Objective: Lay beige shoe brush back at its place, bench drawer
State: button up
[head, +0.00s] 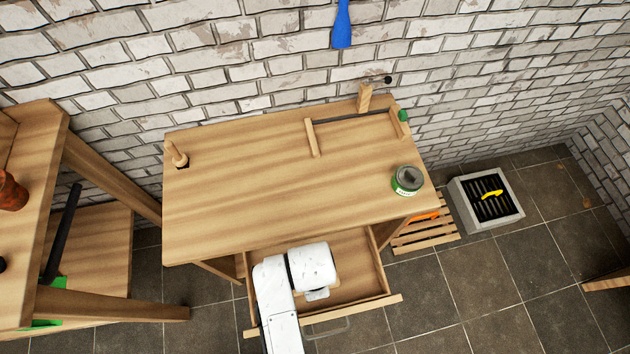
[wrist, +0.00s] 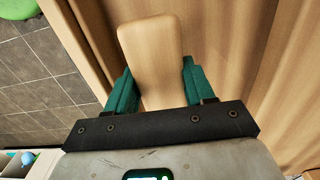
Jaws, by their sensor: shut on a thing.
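The beige shoe brush (wrist: 150,45) shows in the wrist view as a pale, rounded wooden block. My gripper (wrist: 150,82) is shut on it, with one teal finger on each side. The bench drawer (head: 375,303) is pulled out below the bench top in the head view. My white arm reaches over the drawer, and its end hides the brush and fingers there. Wooden surfaces show behind the brush in the wrist view. I cannot tell whether the brush touches the drawer floor.
The wooden bench top (head: 265,195) overhangs the drawer's back. A green tin (head: 407,181) stands near its right edge, and a wooden peg (head: 179,157) at its left. A second wooden unit (head: 100,178) is at left. The drawer's visible floor right of my arm looks bare.

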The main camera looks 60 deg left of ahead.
jog(key=shift+w+a+f, duration=0.15)
jog(key=shift+w+f, duration=0.25)
jog(key=shift+f, duration=0.15)
jog(key=shift+w+f, duration=0.2)
jog(key=shift+f, duration=1.5)
jog(key=shift+f+b, duration=0.15)
jog(key=shift+b, duration=0.15)
jog(key=o, duration=1.1)
notch_tip(320, 180, up, 12)
jog(key=shift+r+p, duration=0.15)
jog(key=shift+p, duration=0.5)
